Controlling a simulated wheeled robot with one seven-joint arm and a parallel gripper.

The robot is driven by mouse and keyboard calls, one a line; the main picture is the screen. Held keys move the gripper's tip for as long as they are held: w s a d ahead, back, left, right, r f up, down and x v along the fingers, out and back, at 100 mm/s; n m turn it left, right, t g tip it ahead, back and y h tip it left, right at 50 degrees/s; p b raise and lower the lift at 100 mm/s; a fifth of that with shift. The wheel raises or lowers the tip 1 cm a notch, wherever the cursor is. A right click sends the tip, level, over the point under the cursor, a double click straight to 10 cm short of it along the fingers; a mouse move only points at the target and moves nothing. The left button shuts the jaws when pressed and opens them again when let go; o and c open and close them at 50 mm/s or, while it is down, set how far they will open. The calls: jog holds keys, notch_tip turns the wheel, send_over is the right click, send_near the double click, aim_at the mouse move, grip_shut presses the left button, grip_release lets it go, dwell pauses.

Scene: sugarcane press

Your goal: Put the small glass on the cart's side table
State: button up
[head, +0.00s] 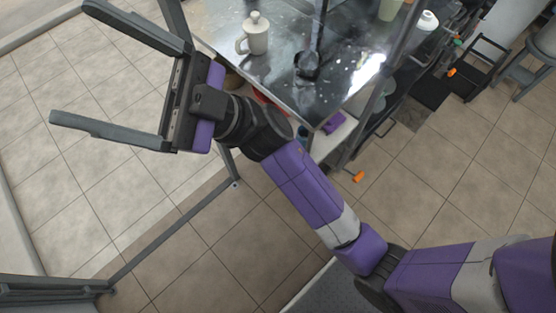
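My gripper (68,62) is at the upper left, its two long grey fingers spread wide, with only tiled floor visible between them. It is empty. The cart (285,75) has a shiny dark metal top, to the right of my gripper. A pale greenish cup (390,9) stands near the far side of the top, cut by the picture's upper edge. I cannot tell whether it is the small glass. No other clear glass shows. I cannot make out the cart's side table for certain.
A white lidded mug (256,36) and a dark upright tool (308,64) stand on the cart top. A white rounded container (428,20) is further right. A black chair (482,62) and a grey stool (528,60) stand right.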

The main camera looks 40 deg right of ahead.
jog(key=s+d+f+m+t+h, duration=0.45)
jog(key=f+m+t+h, duration=0.3)
jog(key=m+h, duration=0.5)
jog(key=s+d+f+m+t+h, duration=0.5)
jog(key=f+m+h, duration=0.3)
jog(key=m+h, duration=0.45)
jog(key=s+d+f+n+g, duration=0.2)
jog(key=s+d+f+g, duration=0.1)
jog(key=s+f, duration=0.3)
jog(key=s+d+f+n+g+h, duration=0.1)
jog(key=s+d+f+n+g, duration=0.1)
jog(key=s+f+g, duration=0.3)
jog(key=s+d+f, duration=0.1)
jog(key=s, duration=0.2)
jog(key=shift+s+d+f+h, duration=0.3)
jog(key=shift+d+f, duration=0.05)
